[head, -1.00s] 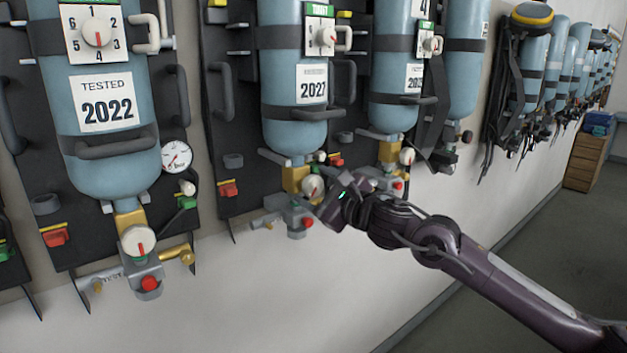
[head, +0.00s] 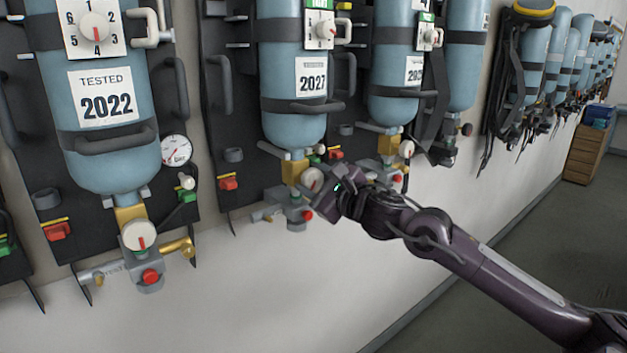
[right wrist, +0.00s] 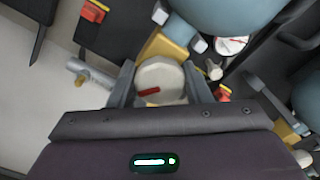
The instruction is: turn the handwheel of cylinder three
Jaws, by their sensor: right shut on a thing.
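The handwheel (head: 312,180) is a round pale wheel with a red mark, at the bottom valve of the blue cylinder labelled 2027 (head: 293,95). A number dial (head: 322,30) with a red pointer sits on that cylinder; its digits are too small to read surely. My right gripper (head: 322,186) comes from the right and faces this wheel. In the right wrist view, the wheel (right wrist: 158,75) sits between the two grey fingers (right wrist: 160,92), which are shut on it. The red mark shows near the wheel's lower edge there. My left gripper is not in view.
The cylinder labelled 2022 (head: 100,115) hangs at the left with its own wheel (head: 139,236). Another cylinder (head: 398,75) hangs close at the right, its valve near my forearm. A pressure gauge (right wrist: 232,45) is beside the gripped wheel.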

